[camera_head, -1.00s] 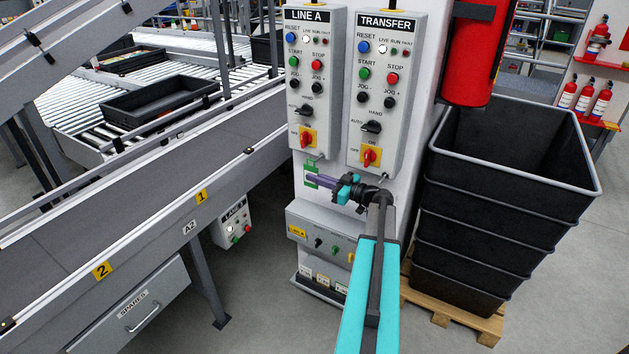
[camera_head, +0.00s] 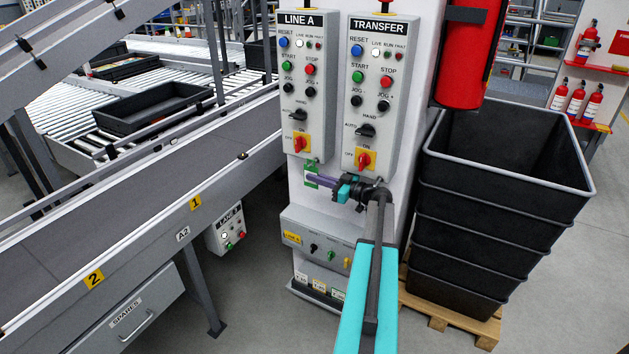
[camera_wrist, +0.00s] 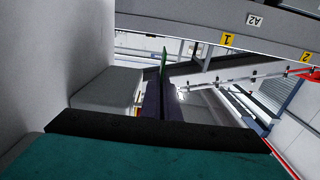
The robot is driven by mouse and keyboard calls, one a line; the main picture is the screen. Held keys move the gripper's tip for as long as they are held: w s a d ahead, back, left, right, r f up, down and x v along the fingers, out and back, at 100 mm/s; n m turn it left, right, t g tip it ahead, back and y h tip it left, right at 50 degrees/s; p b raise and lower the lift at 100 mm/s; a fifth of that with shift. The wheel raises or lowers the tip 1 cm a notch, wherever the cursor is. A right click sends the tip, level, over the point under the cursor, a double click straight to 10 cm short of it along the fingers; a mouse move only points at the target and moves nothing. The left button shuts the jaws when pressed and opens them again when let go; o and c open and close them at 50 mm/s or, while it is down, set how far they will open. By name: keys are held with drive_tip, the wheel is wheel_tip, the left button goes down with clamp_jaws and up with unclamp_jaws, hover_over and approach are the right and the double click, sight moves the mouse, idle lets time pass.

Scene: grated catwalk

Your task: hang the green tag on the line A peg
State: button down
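The green tag (camera_head: 311,176) is a small flat plate just below the LINE A control box (camera_head: 300,85), in front of the white cabinet face. My gripper (camera_head: 318,180) reaches in from the right, its purple fingers shut on the tag. In the wrist view the fingers (camera_wrist: 160,98) lie close together, and the tag (camera_wrist: 164,62) shows edge-on as a thin green strip at their tips. The LINE A peg is too small or hidden to make out clearly. I cannot tell whether the tag touches it.
The TRANSFER control box (camera_head: 372,90) is right of LINE A, above my wrist. A lower switch panel (camera_head: 318,240) juts out below. Stacked black crates (camera_head: 490,220) stand at right, under a red cylinder (camera_head: 462,55). A conveyor (camera_head: 130,220) runs along the left.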

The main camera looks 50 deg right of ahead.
drive_tip(key=shift+w+d+f+p, duration=0.15)
drive_tip(key=shift+d+f+p, duration=0.15)
drive_tip(key=shift+d+p, duration=0.25)
drive_tip(key=shift+f, duration=0.15)
idle(0.5)
drive_tip(key=c, duration=1.9)
unclamp_jaws()
drive_tip(key=shift+c, duration=0.2)
drive_tip(key=b+v, duration=0.2)
drive_tip(key=v, duration=1.1)
drive_tip(key=shift+s, duration=0.4)
drive_tip(key=shift+s+d, duration=0.1)
drive_tip(key=shift+s, duration=0.05)
